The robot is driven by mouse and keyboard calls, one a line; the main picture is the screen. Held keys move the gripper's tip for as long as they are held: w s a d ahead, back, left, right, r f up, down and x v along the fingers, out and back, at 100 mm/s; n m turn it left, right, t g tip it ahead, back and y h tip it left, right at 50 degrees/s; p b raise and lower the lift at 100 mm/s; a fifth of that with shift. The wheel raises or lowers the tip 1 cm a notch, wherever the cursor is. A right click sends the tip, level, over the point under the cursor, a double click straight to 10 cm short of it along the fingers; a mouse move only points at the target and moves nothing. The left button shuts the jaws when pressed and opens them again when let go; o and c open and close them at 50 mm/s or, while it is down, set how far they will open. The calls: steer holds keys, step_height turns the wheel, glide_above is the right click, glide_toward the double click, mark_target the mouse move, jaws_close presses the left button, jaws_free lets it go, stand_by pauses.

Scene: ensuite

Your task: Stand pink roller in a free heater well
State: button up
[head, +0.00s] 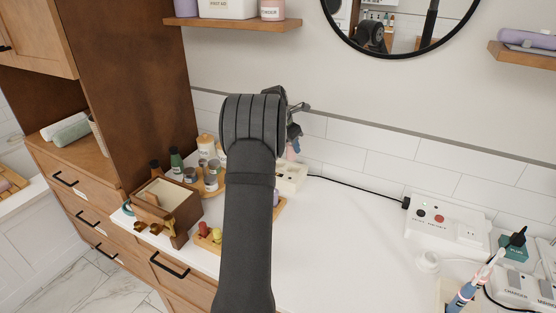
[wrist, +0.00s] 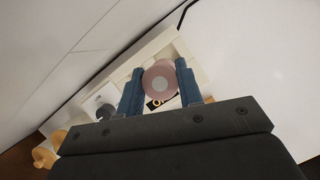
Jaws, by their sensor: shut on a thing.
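The pink roller (wrist: 161,81) is held between the two blue fingers of my gripper (wrist: 158,88), its round end facing the wrist camera. In the head view, a small pink part of the roller (head: 292,151) shows below the gripper (head: 294,133), past my arm. The cream heater box (head: 291,178) stands on the counter below, partly hidden by my arm. In the wrist view, the heater (wrist: 150,52) lies behind the roller, with a dark label beside the roller. The fingers and roller cover much of its top, so I cannot tell which wells are free.
A wooden tray (head: 203,244) with red and yellow rollers lies in front, partly behind my arm. A wooden box (head: 183,216) and several bottles stand left. A black cable runs right from the heater to a white power box (head: 446,223). The counter between is clear.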

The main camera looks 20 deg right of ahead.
steer(key=shift+w+a+f, duration=0.6)
steer(key=shift+w+f, duration=0.15)
steer(key=shift+f, duration=0.5)
steer(key=shift+w+a+f, duration=0.55)
steer(key=shift+w+f, duration=0.25)
steer(key=shift+f, duration=0.45)
steer(key=shift+w+a+f, duration=0.6)
steer(key=shift+w+f, duration=0.15)
steer(key=shift+f, duration=0.5)
steer(key=shift+f, duration=0.15)
steer(key=o, duration=1)
steer(key=v, duration=1.2)
steer(key=shift+a, duration=0.1)
